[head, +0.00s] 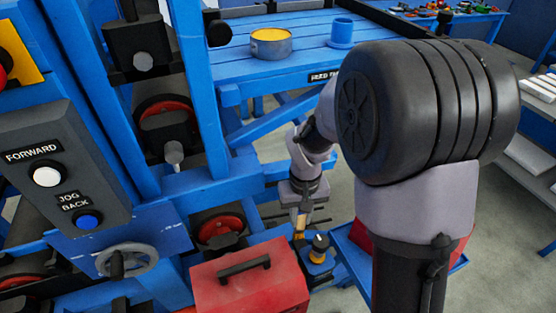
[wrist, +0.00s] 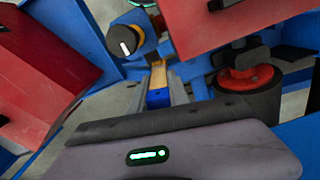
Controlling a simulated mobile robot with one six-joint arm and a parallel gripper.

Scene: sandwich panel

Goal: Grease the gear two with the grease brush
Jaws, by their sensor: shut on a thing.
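My gripper (head: 302,222) points down beside the blue machine frame, to the right of the lower red wheel. It is shut on the grease brush, whose tan part (head: 300,224) shows just below the gripper in the head view. In the wrist view the brush (wrist: 157,79) shows as a tan and blue piece between the grey fingers; its tip is hard to make out. Round red machine parts show in the frame: an upper one (head: 165,112) and a lower one (head: 220,229). The lower area also shows a red disc (wrist: 245,79) on a dark roller in the wrist view. I cannot tell which is gear two.
A tin of yellow grease (head: 271,45) and a blue cup (head: 341,32) stand on the blue feed table (head: 235,65).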

